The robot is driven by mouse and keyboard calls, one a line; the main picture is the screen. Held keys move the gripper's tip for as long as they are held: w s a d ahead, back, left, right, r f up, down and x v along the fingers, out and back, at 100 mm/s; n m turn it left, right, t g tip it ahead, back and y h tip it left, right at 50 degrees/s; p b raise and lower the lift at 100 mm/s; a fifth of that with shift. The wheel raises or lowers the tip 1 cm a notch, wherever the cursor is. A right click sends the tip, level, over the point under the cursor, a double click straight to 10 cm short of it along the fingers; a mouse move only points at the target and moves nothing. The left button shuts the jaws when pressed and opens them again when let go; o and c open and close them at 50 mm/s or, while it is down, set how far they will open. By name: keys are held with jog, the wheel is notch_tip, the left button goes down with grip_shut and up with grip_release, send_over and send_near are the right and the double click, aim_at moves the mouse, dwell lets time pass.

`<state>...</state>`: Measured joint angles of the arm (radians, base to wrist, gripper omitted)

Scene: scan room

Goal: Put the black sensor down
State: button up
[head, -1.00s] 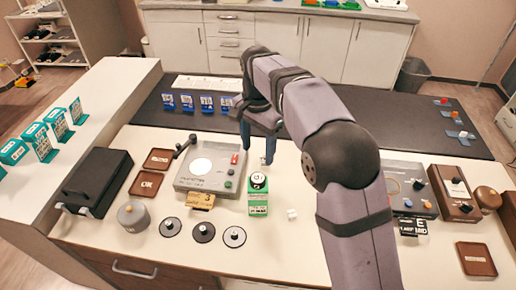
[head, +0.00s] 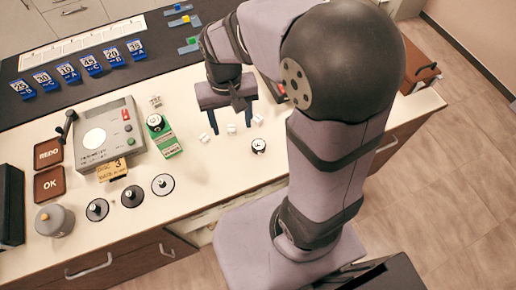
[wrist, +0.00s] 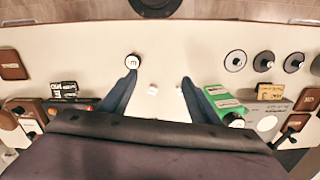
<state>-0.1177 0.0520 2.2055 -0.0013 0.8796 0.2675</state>
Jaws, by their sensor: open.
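A small black round piece with a white lettered top (head: 258,146), likely the black sensor, stands on the pale counter. It also shows in the wrist view (wrist: 132,62), just beyond the tip of the left finger. My gripper (head: 232,126) is open and low over the counter, with its fingers apart. In the wrist view, my gripper (wrist: 159,78) has no held object between its fingers. A similar dark round piece with a white top (head: 155,121) sits on a green box (head: 168,145) left of my gripper.
Several small white cubes (head: 204,137) lie around the fingers. A grey instrument (head: 108,138) stands left of the green box. Three round discs with pegs (head: 133,194) lie near the front edge. Brown REDO and OK trays (head: 48,184) are farther left.

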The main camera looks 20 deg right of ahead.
jog(key=s+d+f+n, duration=0.1)
jog(key=s+d+f, duration=0.2)
jog(key=s, duration=0.5)
jog(key=shift+s+d+f+n, duration=0.3)
jog(key=shift+d+n, duration=0.05)
jog(key=shift+n, duration=0.05)
